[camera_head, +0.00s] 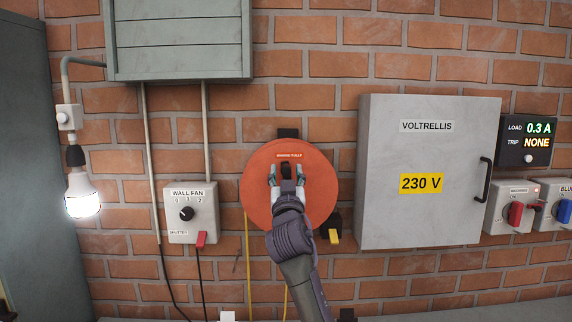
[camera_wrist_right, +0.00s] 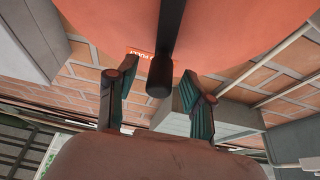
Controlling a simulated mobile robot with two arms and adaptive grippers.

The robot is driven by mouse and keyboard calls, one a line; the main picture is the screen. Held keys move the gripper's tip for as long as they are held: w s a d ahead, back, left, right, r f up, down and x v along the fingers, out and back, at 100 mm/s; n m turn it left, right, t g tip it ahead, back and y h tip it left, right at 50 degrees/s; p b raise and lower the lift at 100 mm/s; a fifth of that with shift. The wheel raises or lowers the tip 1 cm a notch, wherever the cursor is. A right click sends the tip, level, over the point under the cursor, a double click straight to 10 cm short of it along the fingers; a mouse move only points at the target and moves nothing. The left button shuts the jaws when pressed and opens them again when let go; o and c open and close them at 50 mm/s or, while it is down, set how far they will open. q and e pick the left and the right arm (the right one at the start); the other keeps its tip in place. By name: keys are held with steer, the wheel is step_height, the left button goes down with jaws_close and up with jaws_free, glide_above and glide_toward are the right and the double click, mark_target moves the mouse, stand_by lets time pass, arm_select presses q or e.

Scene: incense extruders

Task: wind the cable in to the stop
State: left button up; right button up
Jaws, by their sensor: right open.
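The round orange cable reel (camera_head: 258,205) is mounted on the brick wall, with small lettering near its top. A yellow cable (camera_head: 249,265) hangs down from its left side, and another yellow length shows below it beside my arm. My right gripper (camera_head: 286,174) is in front of the reel's middle, its fingers apart. In the right wrist view a dark crank handle (camera_wrist_right: 165,55) sticks out from the orange reel face (camera_wrist_right: 110,22). Its end is near the gap between my open fingers (camera_wrist_right: 160,95). I cannot tell whether they touch it. My left gripper is not in view.
A wall fan switch box (camera_head: 188,228) with a red tab is left of the reel. A grey 230 V cabinet (camera_head: 385,215) with a black handle is to the right. A dark box with a yellow tab (camera_head: 334,237) sits at the reel's lower right. A lit bulb (camera_head: 82,196) hangs far left.

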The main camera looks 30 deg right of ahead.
steer(key=shift+x, duration=0.75)
jaws_close()
